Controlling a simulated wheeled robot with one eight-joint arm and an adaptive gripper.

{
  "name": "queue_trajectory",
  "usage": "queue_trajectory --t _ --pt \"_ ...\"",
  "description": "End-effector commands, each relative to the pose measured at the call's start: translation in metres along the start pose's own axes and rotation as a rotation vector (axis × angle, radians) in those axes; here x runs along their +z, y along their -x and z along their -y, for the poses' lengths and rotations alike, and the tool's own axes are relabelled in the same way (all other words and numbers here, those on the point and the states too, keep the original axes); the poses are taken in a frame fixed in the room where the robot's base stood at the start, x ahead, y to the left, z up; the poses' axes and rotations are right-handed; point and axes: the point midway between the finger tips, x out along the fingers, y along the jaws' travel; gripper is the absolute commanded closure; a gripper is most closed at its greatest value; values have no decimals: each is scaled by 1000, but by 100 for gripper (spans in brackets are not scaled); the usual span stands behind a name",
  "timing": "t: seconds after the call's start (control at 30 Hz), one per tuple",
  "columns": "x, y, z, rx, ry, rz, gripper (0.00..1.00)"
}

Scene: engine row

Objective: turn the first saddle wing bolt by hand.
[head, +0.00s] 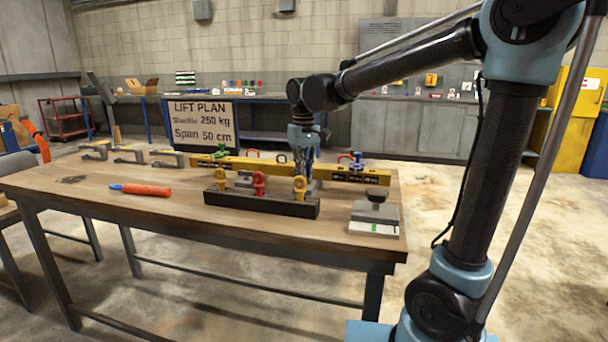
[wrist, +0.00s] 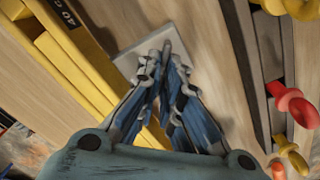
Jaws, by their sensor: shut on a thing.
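My gripper (head: 303,165) points down between the yellow beam (head: 268,167) and the black rack (head: 262,205). In the wrist view its blue-grey fingers (wrist: 166,52) converge over a pale plate (wrist: 135,52) on the table. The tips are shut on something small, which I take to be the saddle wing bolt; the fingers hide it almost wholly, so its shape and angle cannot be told. The beam also shows at the left of the wrist view (wrist: 72,75), apart from the fingertips. A green-topped fitting (head: 220,152) and a blue-topped one (head: 357,160) stand at the beam.
The rack holds yellow and red shackles (head: 259,184); in the wrist view it lies close on the right (wrist: 248,80). An orange-handled tool (head: 146,190), several clamps (head: 130,155) and a grey block with a dark knob (head: 375,207) lie on the table.

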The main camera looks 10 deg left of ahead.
Motion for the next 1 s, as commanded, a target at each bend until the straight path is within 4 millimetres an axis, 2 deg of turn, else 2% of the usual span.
queue_trajectory --t 1.0 --pt "4 -2 0 5 962 6 100"
